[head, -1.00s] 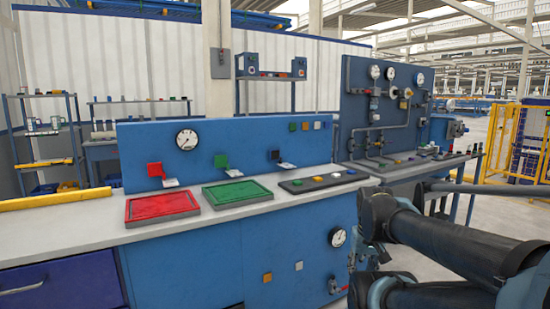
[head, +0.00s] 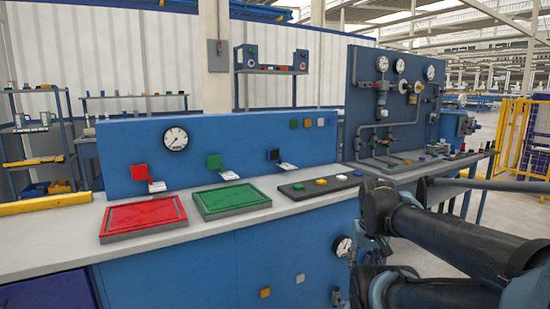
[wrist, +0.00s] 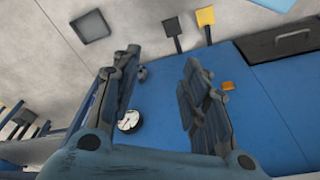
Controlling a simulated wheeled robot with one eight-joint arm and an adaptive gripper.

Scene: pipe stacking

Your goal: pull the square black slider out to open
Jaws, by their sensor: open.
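A square black slider (head: 273,155) sits on the upright blue panel behind the bench, with a white tag just below it. Green (head: 214,162) and red (head: 140,172) squares are to its left on the same panel. My gripper (wrist: 161,62) is open in the wrist view, with its two fingers apart and nothing between them. It hangs over the blue cabinet front, away from the black slider. In the head view the gripper is mostly hidden by my arm at the right. I cannot make out the panel's black slider for certain in the wrist view.
Red (head: 144,217) and green (head: 231,199) trays and a dark strip with coloured blocks (head: 320,185) lie on the bench below the panel. A gauge (head: 342,246) juts from the cabinet front near my arm. A taller blue gauge board (head: 400,95) stands at the right.

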